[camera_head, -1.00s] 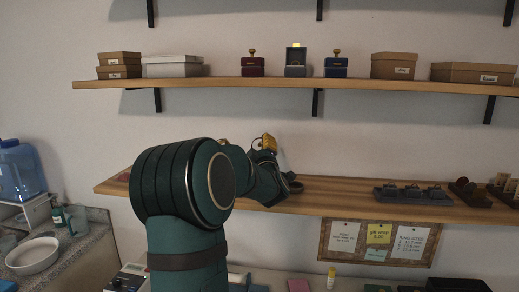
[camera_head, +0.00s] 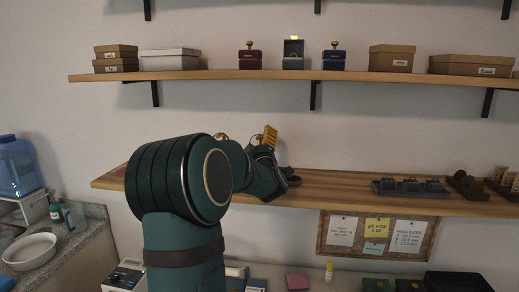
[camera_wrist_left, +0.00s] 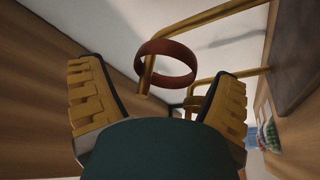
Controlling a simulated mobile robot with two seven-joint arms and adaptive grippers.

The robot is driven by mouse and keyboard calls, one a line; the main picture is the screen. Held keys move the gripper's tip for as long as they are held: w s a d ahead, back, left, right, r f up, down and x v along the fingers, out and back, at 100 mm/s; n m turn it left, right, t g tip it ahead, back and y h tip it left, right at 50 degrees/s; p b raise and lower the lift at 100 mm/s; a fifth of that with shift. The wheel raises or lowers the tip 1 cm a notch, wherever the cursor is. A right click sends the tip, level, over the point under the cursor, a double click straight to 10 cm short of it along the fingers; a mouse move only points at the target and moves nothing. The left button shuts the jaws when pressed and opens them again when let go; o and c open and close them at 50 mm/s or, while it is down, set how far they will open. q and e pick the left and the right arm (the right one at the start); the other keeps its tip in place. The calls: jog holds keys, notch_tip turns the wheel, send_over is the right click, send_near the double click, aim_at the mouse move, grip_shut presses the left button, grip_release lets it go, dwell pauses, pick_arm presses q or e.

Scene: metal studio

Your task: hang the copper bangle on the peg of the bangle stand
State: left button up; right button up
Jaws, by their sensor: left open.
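In the left wrist view the copper bangle (camera_wrist_left: 180,50) is a wide reddish-brown ring at a bent brass peg (camera_wrist_left: 225,13) of the bangle stand. The peg's end appears to pass through the ring. My left gripper (camera_wrist_left: 160,95) is open, its ribbed yellow fingers either side of and below the bangle in the picture, apparently not touching it.
The middle shelf (camera_head: 340,185) carries a dark ring tray (camera_head: 412,190) and small dark stands at the right. The upper shelf (camera_head: 225,76) holds boxes and small ring cases. A pinned board (camera_head: 375,248) hangs below.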

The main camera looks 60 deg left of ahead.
pick_arm(q)
jog(key=v, duration=1.2)
jog(key=shift+r, duration=0.1)
dwell(0.7)
